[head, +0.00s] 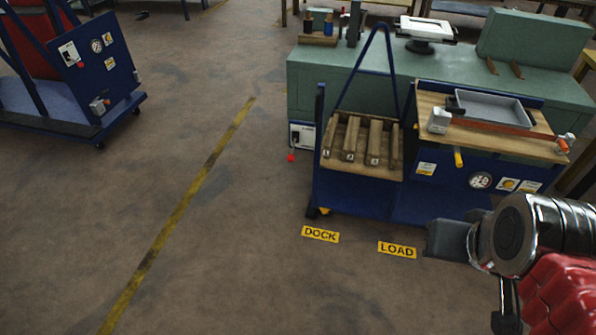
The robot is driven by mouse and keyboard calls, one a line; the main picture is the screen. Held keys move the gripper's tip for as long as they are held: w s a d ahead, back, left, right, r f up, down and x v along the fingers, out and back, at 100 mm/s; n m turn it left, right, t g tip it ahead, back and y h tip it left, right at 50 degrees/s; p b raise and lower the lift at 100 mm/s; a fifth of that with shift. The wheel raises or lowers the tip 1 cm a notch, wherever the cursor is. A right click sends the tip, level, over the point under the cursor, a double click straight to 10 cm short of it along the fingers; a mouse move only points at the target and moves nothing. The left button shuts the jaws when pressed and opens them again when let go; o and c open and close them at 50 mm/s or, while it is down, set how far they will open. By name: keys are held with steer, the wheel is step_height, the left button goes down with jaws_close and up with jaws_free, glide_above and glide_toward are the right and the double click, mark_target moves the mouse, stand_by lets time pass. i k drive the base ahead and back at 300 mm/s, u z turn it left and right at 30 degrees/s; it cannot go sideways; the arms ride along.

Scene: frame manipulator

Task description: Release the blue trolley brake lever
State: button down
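A blue trolley (395,203) with an A-shaped frame stands right of centre, in front of a green bench. A short yellow-orange handle (458,157) sticks out of its front, below the wooden top. A small yellow part (324,211) shows low by its front left wheel. I cannot tell which of these is the brake lever. My gripper (432,240) is at the lower right, in front of the trolley's lower edge and apart from the handle. It shows as a dark block, and its finger gap cannot be made out.
Another blue trolley (75,95) stands at the upper left. A white box (302,135) with a red-tipped lever (291,157) is on the green bench (310,85). Yellow DOCK (320,234) and LOAD (398,250) labels lie on the floor. The floor at centre left is clear.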

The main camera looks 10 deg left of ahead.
mark_target(291, 158)
steer(key=k, duration=1)
steer(key=u, duration=0.25)
steer(key=i, duration=0.5)
steer(key=u, duration=0.65)
steer(key=i, duration=1.75)
steer(key=z, duration=0.3)
